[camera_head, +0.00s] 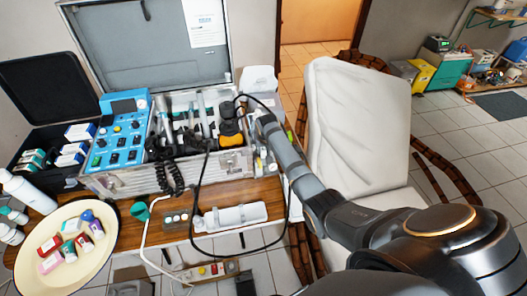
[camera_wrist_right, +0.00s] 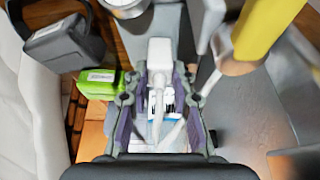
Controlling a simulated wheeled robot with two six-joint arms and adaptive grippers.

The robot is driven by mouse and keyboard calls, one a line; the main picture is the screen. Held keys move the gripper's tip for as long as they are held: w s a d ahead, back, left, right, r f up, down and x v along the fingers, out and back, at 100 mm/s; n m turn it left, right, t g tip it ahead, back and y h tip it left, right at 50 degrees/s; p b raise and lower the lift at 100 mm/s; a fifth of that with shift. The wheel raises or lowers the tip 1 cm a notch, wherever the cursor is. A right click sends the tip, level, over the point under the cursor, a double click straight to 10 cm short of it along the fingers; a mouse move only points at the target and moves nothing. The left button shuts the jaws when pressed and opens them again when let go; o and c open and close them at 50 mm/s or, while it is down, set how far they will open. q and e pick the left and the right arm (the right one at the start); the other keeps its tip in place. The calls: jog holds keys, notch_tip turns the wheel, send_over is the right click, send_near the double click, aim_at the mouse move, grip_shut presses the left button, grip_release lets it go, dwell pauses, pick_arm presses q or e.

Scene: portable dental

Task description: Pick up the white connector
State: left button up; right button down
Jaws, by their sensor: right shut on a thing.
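In the right wrist view, the white connector (camera_wrist_right: 159,52) stands between the two fingers of my right gripper (camera_wrist_right: 160,82). The fingers are shut on it, with purple pads on either side. A white cable or stem runs down from it between the fingers, and a blue and white part shows lower down. In the head view, my right gripper (camera_head: 262,160) is at the right side of the open silver case, partly hidden by my own arm. I cannot make out the connector clearly there. My left gripper is not in view.
The silver case (camera_head: 110,183) holds a blue control panel (camera_head: 118,130) and several tools. A cream plate (camera_head: 35,275) with small bottles is at left. A black cable (camera_head: 197,190) loops over the table. A green box (camera_wrist_right: 97,84) lies beside the gripper; a white chair (camera_head: 355,120) is at right.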

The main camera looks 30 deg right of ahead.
notch_tip(320, 180, up, 10)
dwell(0.3)
dwell(0.8)
